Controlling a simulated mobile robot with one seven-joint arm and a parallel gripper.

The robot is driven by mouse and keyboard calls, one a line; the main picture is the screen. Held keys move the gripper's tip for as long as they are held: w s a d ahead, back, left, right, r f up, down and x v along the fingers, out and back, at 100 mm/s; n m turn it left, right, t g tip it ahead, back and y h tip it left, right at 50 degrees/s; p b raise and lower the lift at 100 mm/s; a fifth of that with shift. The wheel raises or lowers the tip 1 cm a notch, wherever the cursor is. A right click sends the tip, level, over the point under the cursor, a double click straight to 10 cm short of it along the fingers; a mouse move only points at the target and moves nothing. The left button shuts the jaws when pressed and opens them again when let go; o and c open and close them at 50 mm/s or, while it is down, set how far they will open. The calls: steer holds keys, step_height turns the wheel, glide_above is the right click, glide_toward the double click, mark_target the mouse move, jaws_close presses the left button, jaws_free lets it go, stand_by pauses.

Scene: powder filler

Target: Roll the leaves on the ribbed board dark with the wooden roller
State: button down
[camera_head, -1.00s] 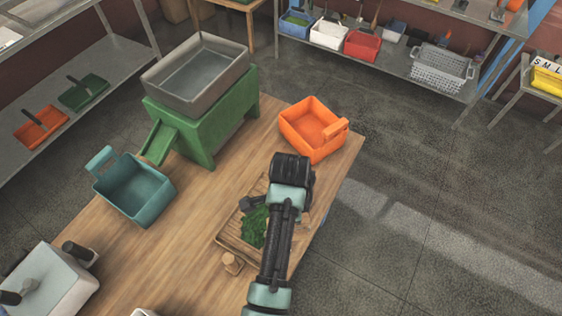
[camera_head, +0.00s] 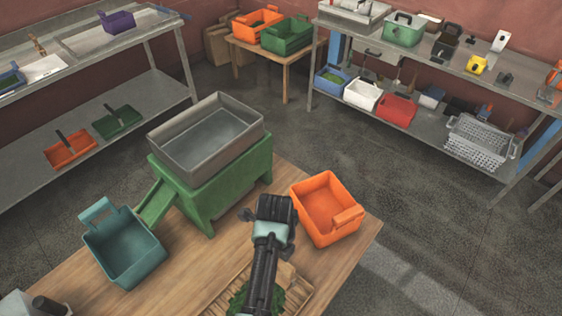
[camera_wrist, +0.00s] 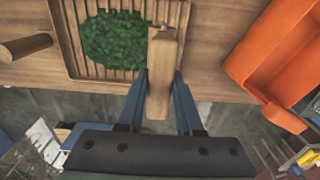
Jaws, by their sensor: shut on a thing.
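In the head view the leaves (camera_head: 240,301) and board (camera_head: 296,296) show partly at the bottom edge, behind my arm. My gripper (camera_wrist: 160,76) is shut on a wooden piece, seemingly the wooden roller (camera_wrist: 159,85), with a finger on each side. The roller is just right of the leaves in the wrist view and overlaps the board's edge; I cannot tell whether it touches the board. The fingers are hidden in the head view.
An orange bin (camera_head: 328,207) stands right of the board. A green stand (camera_head: 215,194) with a grey tray (camera_head: 160,145) and a teal bin (camera_head: 124,248) are farther left. A wooden knobbed piece (camera_wrist: 27,45) lies left of the board. Bare tabletop (camera_head: 190,280) lies between.

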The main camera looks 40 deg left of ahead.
step_height(320, 180, down, 6)
steer(key=b, duration=0.4)
steer(key=shift+w+r+b, duration=0.15)
steer(key=shift+r+b, duration=0.05)
steer(key=shift+b, duration=0.2)
steer(key=shift+s, duration=0.25)
steer(key=s+a+p, duration=0.1)
steer(key=s+p, duration=0.8)
steer(key=s, duration=0.9)
step_height(320, 180, up, 7)
steer(key=shift+w+a+f+b, duration=0.15)
steer(key=shift+w+b, duration=0.05)
steer(key=shift+b, duration=0.2)
